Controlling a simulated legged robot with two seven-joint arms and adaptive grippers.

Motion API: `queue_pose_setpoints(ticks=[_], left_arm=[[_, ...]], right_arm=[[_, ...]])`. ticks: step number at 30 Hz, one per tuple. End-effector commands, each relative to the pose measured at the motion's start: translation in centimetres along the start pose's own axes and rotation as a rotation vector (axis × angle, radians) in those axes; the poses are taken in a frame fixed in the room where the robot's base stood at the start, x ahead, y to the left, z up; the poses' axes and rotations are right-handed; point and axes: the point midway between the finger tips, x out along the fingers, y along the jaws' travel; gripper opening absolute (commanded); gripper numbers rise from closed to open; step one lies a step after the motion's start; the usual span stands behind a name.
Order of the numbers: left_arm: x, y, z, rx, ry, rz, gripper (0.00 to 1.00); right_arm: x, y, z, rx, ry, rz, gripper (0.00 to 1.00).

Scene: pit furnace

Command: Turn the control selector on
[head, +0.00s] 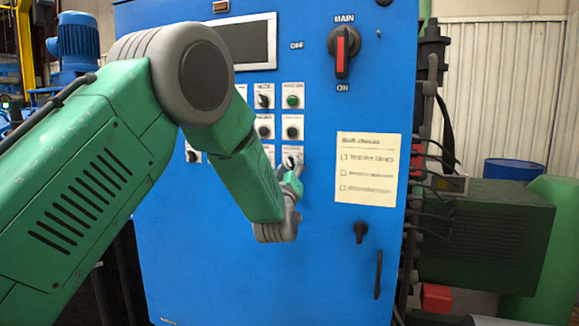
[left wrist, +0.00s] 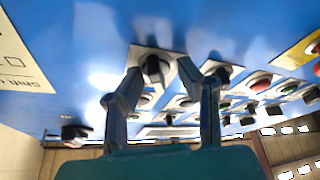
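A blue control cabinet (head: 330,250) fills the middle of the head view, with rows of small selectors and buttons on white plates. The black selector knob (left wrist: 153,68) in the left wrist view sits on its white plate between my left gripper's fingertips. My left gripper (head: 291,181) is at the lowest row of controls, partly covering the selector plate there (head: 292,157). In the left wrist view the gripper (left wrist: 159,70) is open, its two fingers either side of the knob; contact is unclear. My right gripper is not in view.
A red-handled main switch (head: 341,52) is at the cabinet's upper right. A paper checklist (head: 367,168) and a small black handle (head: 360,232) are below it. Other knobs, including a neighbouring black one (left wrist: 220,70), lie close to the fingers.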

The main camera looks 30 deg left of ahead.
Motion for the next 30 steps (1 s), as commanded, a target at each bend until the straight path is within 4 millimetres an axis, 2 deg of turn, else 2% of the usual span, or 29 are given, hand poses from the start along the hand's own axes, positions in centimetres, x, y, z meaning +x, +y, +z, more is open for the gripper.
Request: queue_pose_setpoints(ticks=[9, 10, 12, 23, 30], left_arm=[[0.4, -0.3, 0.0, -0.002, -0.001, -0.001, 0.31], [0.4, -0.3, 0.0, -0.002, -0.001, -0.002, 0.24], [0.4, -0.4, 0.0, -0.002, 0.000, -0.001, 0.00], [0.4, -0.4, -0.1, 0.015, 0.002, 0.004, 0.00], [0.4, -0.5, 0.0, 0.109, 0.004, 0.045, 0.00]], right_arm=[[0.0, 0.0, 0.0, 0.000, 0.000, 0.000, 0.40], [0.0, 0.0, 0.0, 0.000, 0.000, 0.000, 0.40], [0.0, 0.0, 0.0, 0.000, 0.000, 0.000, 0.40], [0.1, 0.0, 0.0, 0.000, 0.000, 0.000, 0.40], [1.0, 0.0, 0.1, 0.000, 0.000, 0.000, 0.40]])
